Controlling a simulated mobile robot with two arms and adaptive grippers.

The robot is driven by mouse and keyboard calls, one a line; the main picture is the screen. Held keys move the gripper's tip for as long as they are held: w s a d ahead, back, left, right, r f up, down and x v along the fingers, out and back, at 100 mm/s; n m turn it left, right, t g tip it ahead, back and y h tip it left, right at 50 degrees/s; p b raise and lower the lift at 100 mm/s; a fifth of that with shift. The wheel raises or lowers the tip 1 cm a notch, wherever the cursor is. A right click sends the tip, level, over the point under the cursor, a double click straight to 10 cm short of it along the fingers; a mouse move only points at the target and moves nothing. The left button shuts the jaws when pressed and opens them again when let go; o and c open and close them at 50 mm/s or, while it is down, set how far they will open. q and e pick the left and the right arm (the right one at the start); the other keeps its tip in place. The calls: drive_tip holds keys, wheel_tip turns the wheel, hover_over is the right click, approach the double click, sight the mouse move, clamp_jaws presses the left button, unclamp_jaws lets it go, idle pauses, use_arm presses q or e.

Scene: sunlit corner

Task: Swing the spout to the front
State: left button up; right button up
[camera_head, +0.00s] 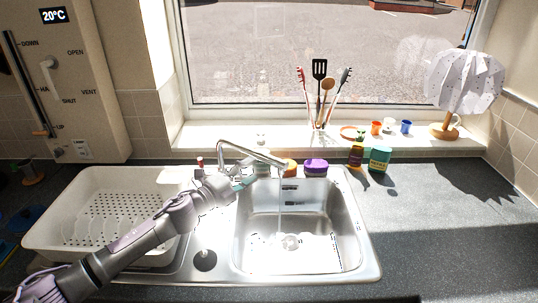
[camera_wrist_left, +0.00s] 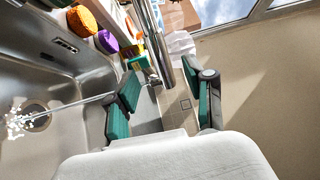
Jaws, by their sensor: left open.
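The chrome spout (camera_head: 252,152) rises behind the sink's back left corner and reaches right over the basin. A thin stream of water (camera_head: 280,205) falls from its end to the drain. My left gripper (camera_head: 246,181) is at the sink's back left, just below the spout in the head view. In the left wrist view my left gripper (camera_wrist_left: 163,77) is open with its green-padded fingers apart. The spout (camera_wrist_left: 153,38) shows as a shiny pipe between them there. I cannot tell whether a finger touches it. My right gripper is not in view.
A white drainer basket (camera_head: 62,232) stands left of the steel sink (camera_head: 371,262). An orange item (camera_head: 291,168), a purple-topped item (camera_head: 316,166) and bottles (camera_head: 380,159) line the back edge. Utensils (camera_head: 320,90) and a lamp (camera_head: 465,82) stand on the sill. The right worktop is clear.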

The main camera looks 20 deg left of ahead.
sight(265, 160)
use_arm(q)
drive_tip(key=p+x, duration=0.1)
drive_tip(key=x, duration=0.5)
drive_tip(key=shift+w+r+p, duration=0.1)
drive_tip(key=shift+w+p, duration=0.25)
drive_tip(key=shift+w+d, duration=0.15)
drive_tip(key=shift+w, duration=0.2)
drive_tip(key=shift+w+d, duration=0.15)
drive_tip(key=shift+w, duration=0.15)
drive_tip(key=shift+c, duration=0.2)
clamp_jaws()
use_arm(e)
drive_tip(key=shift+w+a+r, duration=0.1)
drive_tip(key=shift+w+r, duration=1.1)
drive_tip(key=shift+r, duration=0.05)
